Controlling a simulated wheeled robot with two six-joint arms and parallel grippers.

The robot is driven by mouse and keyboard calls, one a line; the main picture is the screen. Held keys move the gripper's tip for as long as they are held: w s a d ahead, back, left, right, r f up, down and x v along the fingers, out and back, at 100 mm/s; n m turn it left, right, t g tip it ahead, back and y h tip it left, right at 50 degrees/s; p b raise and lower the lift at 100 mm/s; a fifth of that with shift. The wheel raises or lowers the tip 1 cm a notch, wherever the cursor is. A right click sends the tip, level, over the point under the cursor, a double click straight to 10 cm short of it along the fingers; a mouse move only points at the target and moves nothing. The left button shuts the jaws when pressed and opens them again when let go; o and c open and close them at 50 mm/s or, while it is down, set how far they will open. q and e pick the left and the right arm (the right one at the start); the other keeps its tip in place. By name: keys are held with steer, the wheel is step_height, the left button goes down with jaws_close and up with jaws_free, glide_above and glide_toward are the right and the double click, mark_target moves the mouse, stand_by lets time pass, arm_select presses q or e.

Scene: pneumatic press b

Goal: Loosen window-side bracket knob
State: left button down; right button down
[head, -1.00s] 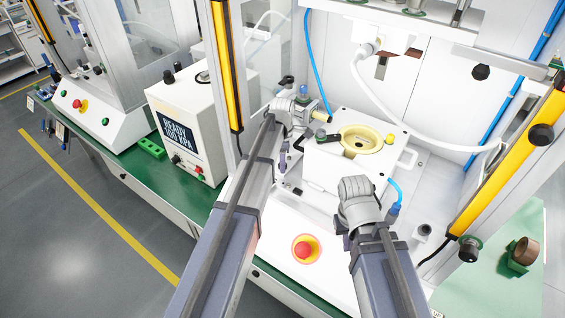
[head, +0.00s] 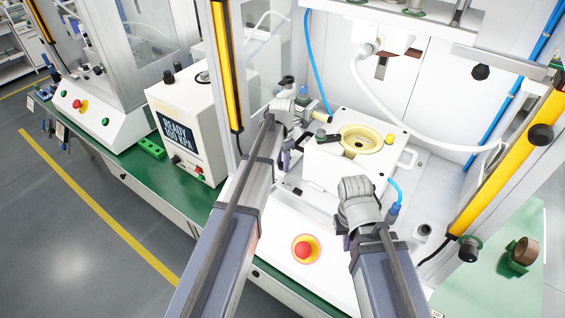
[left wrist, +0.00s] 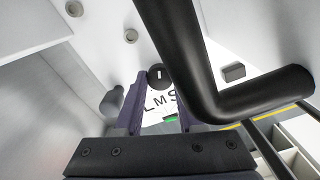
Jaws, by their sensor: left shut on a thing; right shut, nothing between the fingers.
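In the left wrist view, a round black knob (left wrist: 159,75) with a white line on its face sits between the tips of my left gripper (left wrist: 160,90). The purple fingers are shut on it. In the head view my left gripper (head: 285,157) points down beside the left yellow light-curtain bar, left of the white fixture. The knob it holds cannot be made out there; my arm may cover it. My right gripper (head: 343,236) is shut and empty in front of the fixture, mostly hidden by its own wrist.
The yellow light-curtain bar (head: 226,70) stands close to my left arm. The white fixture (head: 320,168) with a cream ring lies between the arms. A red stop button (head: 304,250) is on the front panel. A thick black bent tube (left wrist: 205,85) crosses the left wrist view.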

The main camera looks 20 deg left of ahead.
arm_select(q)
steer(key=shift+s, duration=0.1)
stand_by(0.3)
steer(key=c, duration=0.5)
jaws_free()
steer(key=shift+r, duration=0.1)
step_height(320, 180, up, 8)
steer(key=p, duration=0.8)
steer(key=shift+f, duration=0.2)
